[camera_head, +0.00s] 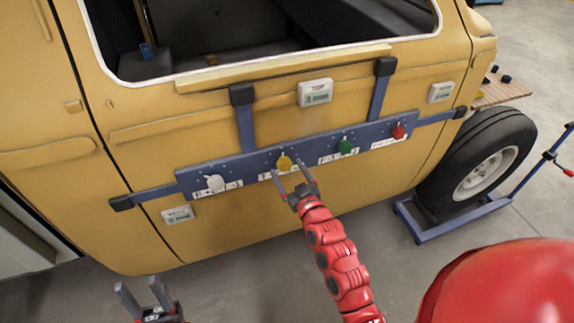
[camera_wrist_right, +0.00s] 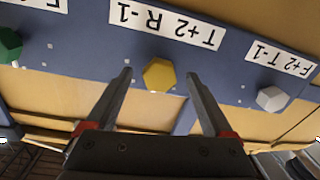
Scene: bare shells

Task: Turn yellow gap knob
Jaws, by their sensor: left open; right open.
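The yellow knob (camera_head: 284,163) sits on the blue bar (camera_head: 232,176) fixed across the yellow vehicle door, between a white knob (camera_head: 215,183) and a green knob (camera_head: 346,147). In the right wrist view the yellow knob (camera_wrist_right: 159,75) is six-sided and lies between the fingertips, below a label reading "T+2 R-1". My right gripper (camera_head: 292,179) is open and points at the yellow knob, with a finger to each side of it; I cannot tell whether they touch it. My left gripper (camera_head: 142,291) is open and empty at the bottom left, away from the bar.
A red knob (camera_head: 398,132) is at the bar's right end. Small digital gauges (camera_head: 315,92) are attached to the door around the bar. A wheel (camera_head: 484,170) on a blue stand (camera_head: 450,222) is at the right. The floor below the door is clear.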

